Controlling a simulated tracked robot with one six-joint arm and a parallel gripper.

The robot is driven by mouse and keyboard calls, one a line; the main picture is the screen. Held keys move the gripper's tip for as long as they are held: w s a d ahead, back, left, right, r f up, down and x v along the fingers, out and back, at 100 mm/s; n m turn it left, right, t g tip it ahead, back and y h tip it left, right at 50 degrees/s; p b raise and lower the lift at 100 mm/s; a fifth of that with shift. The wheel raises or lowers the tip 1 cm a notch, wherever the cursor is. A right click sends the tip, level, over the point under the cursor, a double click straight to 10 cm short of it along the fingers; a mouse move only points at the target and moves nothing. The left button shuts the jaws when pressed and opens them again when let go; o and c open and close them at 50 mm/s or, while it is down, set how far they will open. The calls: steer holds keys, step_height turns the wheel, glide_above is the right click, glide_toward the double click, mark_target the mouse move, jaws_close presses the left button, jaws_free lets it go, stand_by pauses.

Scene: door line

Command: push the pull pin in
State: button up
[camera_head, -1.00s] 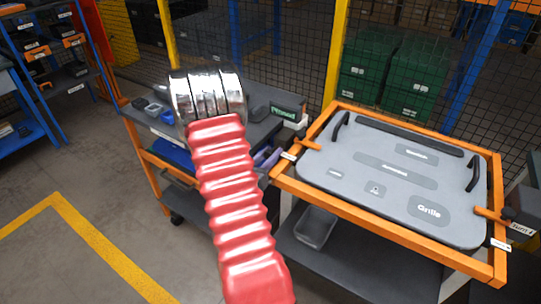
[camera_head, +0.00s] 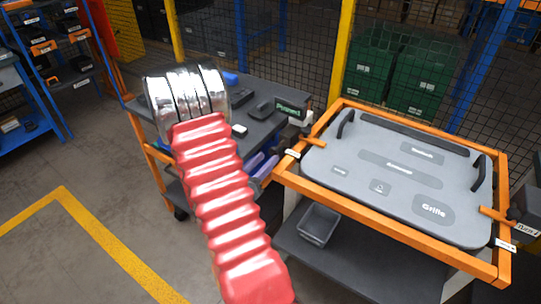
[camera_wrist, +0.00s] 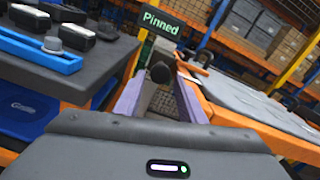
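A dark round knob (camera_wrist: 160,72), apparently the pull pin, stands at the cart's corner just below a black sign reading "Pinned" in green (camera_wrist: 158,20). The sign also shows in the head view (camera_head: 290,109). My gripper (camera_wrist: 160,84) has two lavender fingers, spread apart, with the knob seen between and beyond them. Gaps show on both sides of the knob. Whether the fingers touch it I cannot tell. In the head view my gripper (camera_head: 267,166) is partly hidden behind my red arm sleeve, near the orange frame's left corner. The pin's shaft is hidden.
A grey panel marked "Grille" (camera_head: 385,178) lies in an orange frame (camera_head: 360,208) at right. A dark bench (camera_head: 262,100) with small items is behind my arm. A grey bin (camera_head: 318,224) sits on the lower shelf. Wire mesh stands behind; the floor at left is clear.

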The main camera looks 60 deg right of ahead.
steer(key=a, duration=0.7)
steer(key=shift+w+a, duration=0.25)
steer(key=shift+w, duration=0.05)
stand_by(0.4)
